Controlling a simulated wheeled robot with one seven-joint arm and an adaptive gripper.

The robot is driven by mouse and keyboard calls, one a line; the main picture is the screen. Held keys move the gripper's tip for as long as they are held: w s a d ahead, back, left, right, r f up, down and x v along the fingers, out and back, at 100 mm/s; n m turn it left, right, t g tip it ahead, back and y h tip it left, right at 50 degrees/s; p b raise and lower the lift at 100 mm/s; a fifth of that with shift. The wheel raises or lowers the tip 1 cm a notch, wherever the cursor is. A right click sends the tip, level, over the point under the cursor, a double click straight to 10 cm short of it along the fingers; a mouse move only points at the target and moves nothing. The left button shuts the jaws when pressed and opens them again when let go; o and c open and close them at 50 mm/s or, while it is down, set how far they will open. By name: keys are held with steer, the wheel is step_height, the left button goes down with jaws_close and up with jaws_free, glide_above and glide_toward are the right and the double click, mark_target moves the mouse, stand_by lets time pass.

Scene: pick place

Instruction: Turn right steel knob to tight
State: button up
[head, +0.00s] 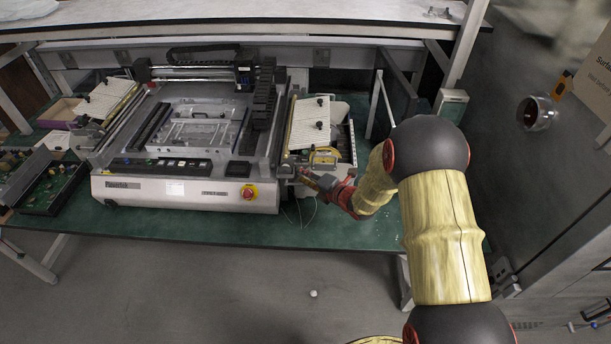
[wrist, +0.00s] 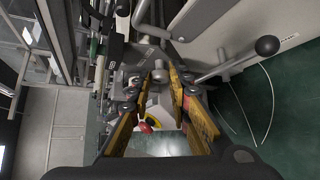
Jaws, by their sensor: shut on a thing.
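My gripper (head: 306,174) reaches in from the right to the front right corner of the bench machine (head: 175,190). In the wrist view, my gripper (wrist: 160,76) has its two yellow fingers closed around a small grey steel knob (wrist: 159,74) at the machine's edge. In the head view I cannot make the knob out behind the gripper. Whether the knob is tight cannot be told.
A lever with a black ball (wrist: 267,45) sticks out close to the right finger. A red emergency button (head: 249,192) is on the machine's front panel.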

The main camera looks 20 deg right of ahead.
steer(key=shift+f+b, duration=0.15)
steer(key=shift+b, duration=0.2)
jaws_close()
steer(key=m+t+y+b, duration=0.1)
steer(key=b, duration=0.4)
steer(key=f+m+t+y+b, duration=0.1)
steer(key=m+t+b, duration=0.1)
steer(key=b, duration=0.3)
steer(key=shift+d+y, duration=0.1)
steer(key=shift+y, duration=0.3)
steer(key=shift+s+r+m, duration=0.1)
steer(key=shift+m, duration=0.2)
steer(key=o, duration=0.9)
jaws_free()
steer(key=shift+c, duration=0.2)
